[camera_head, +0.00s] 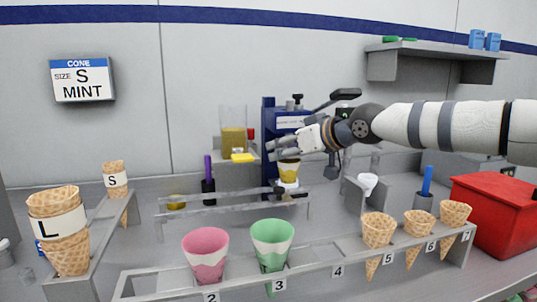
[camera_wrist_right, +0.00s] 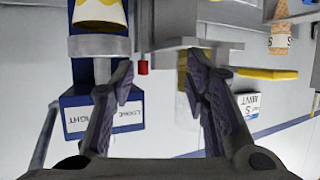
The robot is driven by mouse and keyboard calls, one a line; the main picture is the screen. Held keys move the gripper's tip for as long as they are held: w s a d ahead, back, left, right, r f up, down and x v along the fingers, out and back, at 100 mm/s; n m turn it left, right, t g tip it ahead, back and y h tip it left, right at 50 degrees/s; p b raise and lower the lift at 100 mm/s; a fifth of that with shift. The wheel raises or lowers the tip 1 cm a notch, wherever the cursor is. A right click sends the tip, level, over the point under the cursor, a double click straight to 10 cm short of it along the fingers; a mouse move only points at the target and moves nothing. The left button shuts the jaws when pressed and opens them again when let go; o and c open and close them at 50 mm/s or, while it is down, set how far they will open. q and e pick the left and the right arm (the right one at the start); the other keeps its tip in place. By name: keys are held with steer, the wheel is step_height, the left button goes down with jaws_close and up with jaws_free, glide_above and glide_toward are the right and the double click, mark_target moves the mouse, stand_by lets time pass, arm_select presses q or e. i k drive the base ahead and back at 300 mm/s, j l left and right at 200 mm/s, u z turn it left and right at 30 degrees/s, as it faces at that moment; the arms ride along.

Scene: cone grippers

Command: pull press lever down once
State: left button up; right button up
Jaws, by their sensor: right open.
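The press (camera_head: 268,125) is a blue upright frame with a white label, at the back middle; its blue body (camera_wrist_right: 72,103) also shows upside down in the wrist view. A dark bar with a black grip, apparently the press lever (camera_head: 345,95), slants up to the right above my right wrist. A grey slanting bar at the left of the wrist view may be the same lever. A yellow-and-white cup (camera_head: 288,170) stands under the press. My right gripper (camera_head: 275,150) is open and empty in front of the press, pointing left. My left gripper is not in view.
A front rack (camera_head: 330,258) holds a pink cup (camera_head: 206,254), a green cup (camera_head: 272,244) and several waffle cones. A red box (camera_head: 495,212) stands at the right. A yellow-filled clear container (camera_head: 233,138) stands left of the press. A wall sign (camera_head: 82,80) reads cone size S mint.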

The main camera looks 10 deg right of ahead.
mark_target(341, 94)
steer(key=k+l, duration=0.3)
steer(key=k, duration=0.15)
steer(key=k+l, duration=0.3)
steer(key=k, duration=0.15)
